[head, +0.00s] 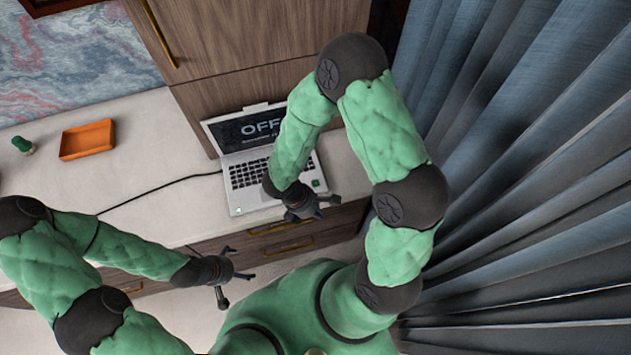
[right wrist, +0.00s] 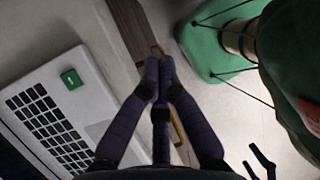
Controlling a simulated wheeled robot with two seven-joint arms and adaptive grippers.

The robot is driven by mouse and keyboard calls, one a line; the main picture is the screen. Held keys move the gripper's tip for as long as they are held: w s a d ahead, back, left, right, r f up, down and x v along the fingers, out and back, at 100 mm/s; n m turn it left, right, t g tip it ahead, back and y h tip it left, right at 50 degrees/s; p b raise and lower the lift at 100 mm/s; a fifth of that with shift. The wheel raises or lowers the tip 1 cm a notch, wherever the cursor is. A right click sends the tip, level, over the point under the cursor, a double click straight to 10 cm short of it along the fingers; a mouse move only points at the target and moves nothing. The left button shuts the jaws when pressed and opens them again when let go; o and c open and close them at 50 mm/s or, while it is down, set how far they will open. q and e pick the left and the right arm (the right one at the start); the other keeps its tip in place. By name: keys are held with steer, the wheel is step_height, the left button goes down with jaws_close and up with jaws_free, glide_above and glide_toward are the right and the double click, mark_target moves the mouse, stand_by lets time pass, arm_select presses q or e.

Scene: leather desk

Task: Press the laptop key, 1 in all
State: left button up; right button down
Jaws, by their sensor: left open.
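The laptop (head: 240,200) stands open on the desk, its screen (head: 250,128) reading "OFF". A green key (head: 316,183) sits at the right of its palm rest; it also shows in the right wrist view (right wrist: 71,79), uncovered. My right gripper (head: 325,206) is by the laptop's front right corner, close to the green key but apart from it. In the right wrist view its fingers (right wrist: 159,72) are together and empty, over the desk's front edge. My left gripper (head: 235,286) is open and empty, in front of the desk's drawers. My right arm hides part of the laptop's right side.
An orange tray (head: 87,140) and a small green-topped object (head: 22,145) are on the left of the desk (head: 150,200). A black cable (head: 150,190) runs left from the laptop. Wooden cabinets (head: 230,50) stand behind; blue curtains (head: 540,180) hang at right.

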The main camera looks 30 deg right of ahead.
steer(key=w+d+r+n+t+h, duration=0.4)
steer(key=w+r, duration=0.4)
steer(key=w, duration=0.2)
steer(key=shift+d+r+n+t+h, duration=0.3)
steer(key=shift+d+r+t, duration=0.1)
steer(key=shift+t, duration=0.2)
steer(key=shift+f, duration=0.2)
steer(key=b, duration=0.6)
glide_above(315, 185)
step_height(315, 185, down, 7)
steer(key=shift+a+f, duration=0.1)
steer(key=shift+f+b, duration=0.5)
steer(key=shift+f, duration=0.15)
steer(key=shift+f+b, duration=0.4)
